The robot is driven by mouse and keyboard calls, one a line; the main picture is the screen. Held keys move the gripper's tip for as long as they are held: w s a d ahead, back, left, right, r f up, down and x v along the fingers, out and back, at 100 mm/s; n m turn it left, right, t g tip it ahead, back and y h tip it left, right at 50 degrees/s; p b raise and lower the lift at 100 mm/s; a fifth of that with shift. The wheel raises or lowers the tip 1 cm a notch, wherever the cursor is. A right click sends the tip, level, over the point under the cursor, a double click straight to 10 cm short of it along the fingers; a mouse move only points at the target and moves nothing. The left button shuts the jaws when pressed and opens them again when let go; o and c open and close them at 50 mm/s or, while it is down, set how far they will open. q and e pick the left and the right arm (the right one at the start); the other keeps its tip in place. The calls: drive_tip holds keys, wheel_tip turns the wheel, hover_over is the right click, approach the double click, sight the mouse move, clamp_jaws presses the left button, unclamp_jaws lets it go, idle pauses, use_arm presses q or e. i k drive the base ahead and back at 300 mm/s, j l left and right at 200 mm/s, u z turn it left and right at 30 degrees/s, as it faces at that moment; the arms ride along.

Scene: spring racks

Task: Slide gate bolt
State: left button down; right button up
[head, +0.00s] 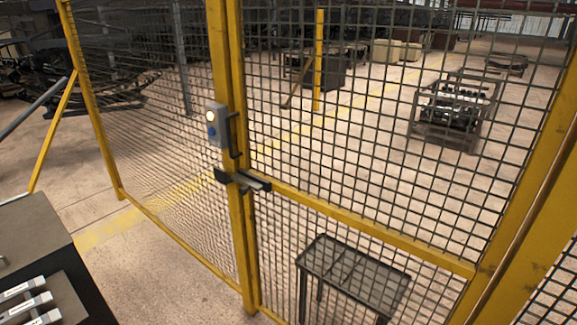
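The gate bolt (244,180) is a short grey bar in dark brackets at mid-height on the yellow gate posts. It appears to span the seam between the left post (222,62) and the gate's own upright (236,62). Its exact slide position is too small to tell. The mesh gate (370,225) to the right looks closed against the post. A dark vertical handle (234,135) sits just above the bolt. Neither of my grippers is in view.
A grey control box (217,125) with a lit lamp and blue button is on the post above the bolt. A dark surface (30,235) with labelled pale pieces (28,304) is at lower left. Behind the mesh stand a low table (352,272) and a metal crate (455,112).

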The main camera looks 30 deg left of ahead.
sight(249, 183)
drive_tip(key=u, duration=1.4)
